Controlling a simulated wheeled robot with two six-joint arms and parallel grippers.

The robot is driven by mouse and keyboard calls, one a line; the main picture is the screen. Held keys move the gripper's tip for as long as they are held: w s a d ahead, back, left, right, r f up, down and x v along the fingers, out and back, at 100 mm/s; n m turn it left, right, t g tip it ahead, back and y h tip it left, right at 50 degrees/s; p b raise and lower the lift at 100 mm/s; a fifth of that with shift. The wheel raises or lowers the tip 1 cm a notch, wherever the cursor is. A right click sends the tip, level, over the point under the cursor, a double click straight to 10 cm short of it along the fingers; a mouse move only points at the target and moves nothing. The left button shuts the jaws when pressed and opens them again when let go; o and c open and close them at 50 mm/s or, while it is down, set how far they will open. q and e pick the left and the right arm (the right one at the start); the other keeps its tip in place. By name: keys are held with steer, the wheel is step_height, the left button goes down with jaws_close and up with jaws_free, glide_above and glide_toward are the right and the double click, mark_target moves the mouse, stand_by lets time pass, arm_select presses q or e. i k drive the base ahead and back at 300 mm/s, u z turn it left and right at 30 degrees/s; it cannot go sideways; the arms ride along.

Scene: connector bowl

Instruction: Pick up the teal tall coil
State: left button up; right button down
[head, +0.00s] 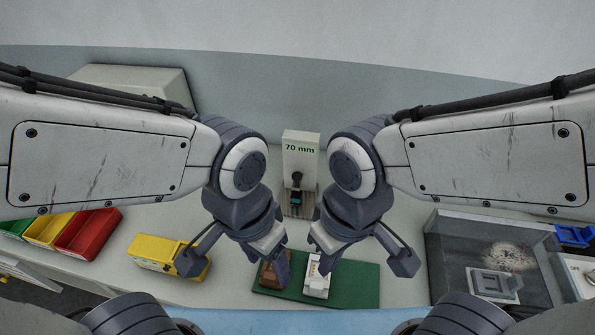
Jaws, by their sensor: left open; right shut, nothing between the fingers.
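My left gripper (281,264) comes down from the left over the green mat, beside a brown block; it is open, with nothing seen in it. My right gripper (326,262) hangs just to its right, above a white block, shut and empty. I cannot make out a teal tall coil for certain. A small teal patch (299,210) shows on a dark device in front of the "70 mm" box, but it is too small to identify. My arms and grippers hide part of the worktop.
The green mat (356,286) carries the brown block (266,277) and white block (317,284). The white "70 mm" box (301,152) stands behind. A yellow case (160,253) and a red bin (89,233) are left; a grey open-topped box (437,263) is right.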

mark_target(296, 196)
steer(key=z, duration=0.55)
steer(key=k, duration=1.3)
steer(key=u, duration=0.05)
steer(key=i, duration=0.5)
steer(key=u, duration=1.1)
steer(key=i, duration=0.85)
steer(key=u, duration=0.1)
